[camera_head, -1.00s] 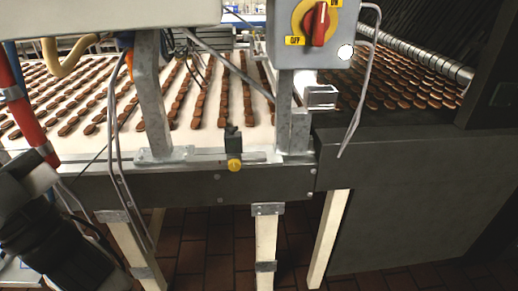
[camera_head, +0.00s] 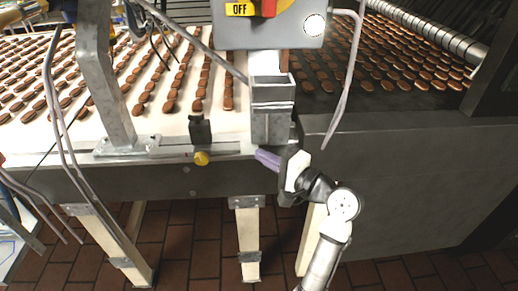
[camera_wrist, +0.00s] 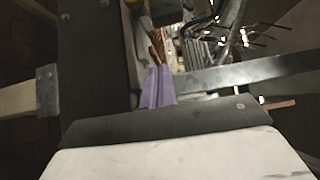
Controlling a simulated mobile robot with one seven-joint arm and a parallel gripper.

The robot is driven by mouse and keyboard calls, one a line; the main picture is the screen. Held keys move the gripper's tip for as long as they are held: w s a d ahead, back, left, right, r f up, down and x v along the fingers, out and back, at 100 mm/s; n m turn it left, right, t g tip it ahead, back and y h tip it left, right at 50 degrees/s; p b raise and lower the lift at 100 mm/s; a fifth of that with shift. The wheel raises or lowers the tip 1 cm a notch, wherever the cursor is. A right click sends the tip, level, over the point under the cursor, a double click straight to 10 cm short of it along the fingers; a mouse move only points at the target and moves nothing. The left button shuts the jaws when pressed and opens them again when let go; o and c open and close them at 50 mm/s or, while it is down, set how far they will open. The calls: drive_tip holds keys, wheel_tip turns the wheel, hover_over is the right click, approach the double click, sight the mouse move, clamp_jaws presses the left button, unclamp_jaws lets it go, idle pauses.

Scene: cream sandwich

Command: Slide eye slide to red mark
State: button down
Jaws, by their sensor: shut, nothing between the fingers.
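The eye slide (camera_head: 200,130) is a small upright black block with a yellow knob (camera_head: 201,158) at its foot. It sits on a grey metal rail (camera_head: 226,148) along the front edge of the conveyor. My gripper (camera_head: 262,158) has purple fingers and is shut and empty. It is to the right of the eye slide, apart from it, in front of the base of the grey post.
A grey switch box (camera_head: 290,28) stands above on a metal post (camera_head: 272,112). A slanted post (camera_head: 102,85) rises left of the slide. Rows of brown cookies lie on the white belt behind. A dark machine panel (camera_head: 400,185) is at right. Cables hang at left.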

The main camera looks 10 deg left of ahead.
sight(205, 144)
drive_tip(key=p+x, duration=0.2)
drive_tip(key=x, duration=0.7)
drive_tip(key=shift+s+r, duration=0.15)
drive_tip(key=shift+s, duration=0.05)
drive_tip(key=shift+s+a+p, duration=0.2)
drive_tip(key=shift+a+p, duration=0.1)
drive_tip(key=shift+a, duration=0.3)
drive_tip(key=shift+s+a+p, duration=0.2)
drive_tip(key=shift+a+p, duration=0.1)
drive_tip(key=shift+a, duration=0.25)
drive_tip(key=shift+s+a, duration=0.1)
drive_tip(key=shift+a, duration=0.45)
drive_tip(key=a, duration=0.2)
drive_tip(key=s+a+p, duration=0.1)
drive_tip(key=a, duration=0.1)
drive_tip(key=shift+s+a, duration=0.15)
